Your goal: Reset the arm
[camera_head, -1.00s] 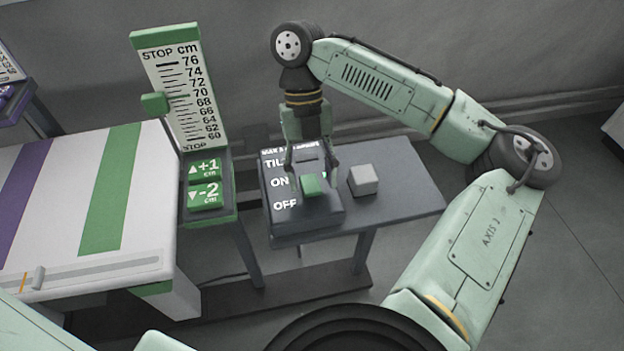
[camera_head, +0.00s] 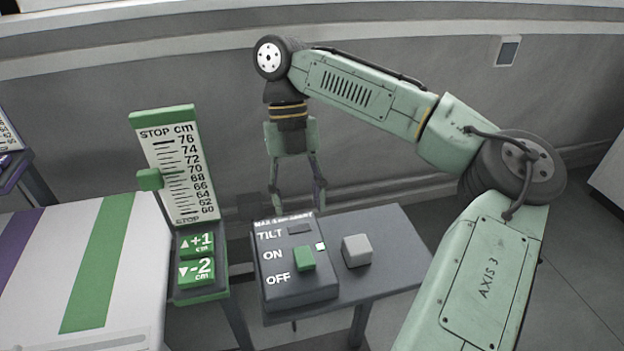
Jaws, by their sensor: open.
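My gripper (camera_head: 296,200) hangs from my green arm with its fingers pointing down. Its fingers are apart with nothing between them. It is above and behind the dark control box (camera_head: 296,285) and appears clear of it. The box is marked TILT, ON and OFF. Its green switch (camera_head: 305,259) sits beside the ON label, and a small light patch shows to the right of it.
A grey cube (camera_head: 357,250) stands right of the box on the dark side table (camera_head: 395,243). To the left are a scale panel (camera_head: 180,165) with a green pointer near 70, green +1 and -2 buttons (camera_head: 196,258), and a striped table (camera_head: 50,290). A wall stands behind.

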